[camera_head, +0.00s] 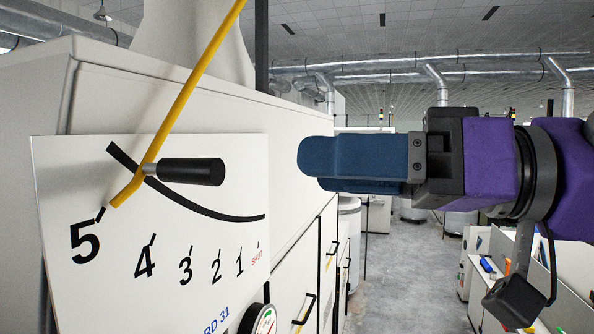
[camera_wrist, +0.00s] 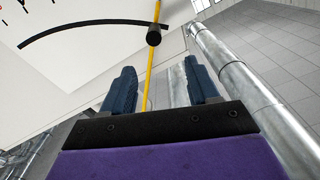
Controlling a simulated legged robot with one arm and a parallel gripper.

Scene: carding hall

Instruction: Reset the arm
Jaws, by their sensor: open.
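My gripper (camera_head: 308,166) is at the end of my purple arm, pointing left toward a white dial plate (camera_head: 110,235). Its blue fingers are apart in the wrist view (camera_wrist: 160,82), with nothing held between them. The plate carries a yellow lever (camera_head: 188,90) with a black handle (camera_head: 190,172) sticking out of it. The lever's lower tip is beside the 5 mark. My fingers are to the right of the handle, with a clear gap. In the wrist view the handle (camera_wrist: 153,38) is ahead of the fingers, not touching them.
A large pale machine cabinet (camera_head: 285,160) stands behind the plate, with a round gauge (camera_head: 264,320) low on it. A grey aisle floor (camera_head: 410,265) runs back in the middle. White benches (camera_head: 475,285) are at the lower right. Metal ducts (camera_head: 440,75) run overhead.

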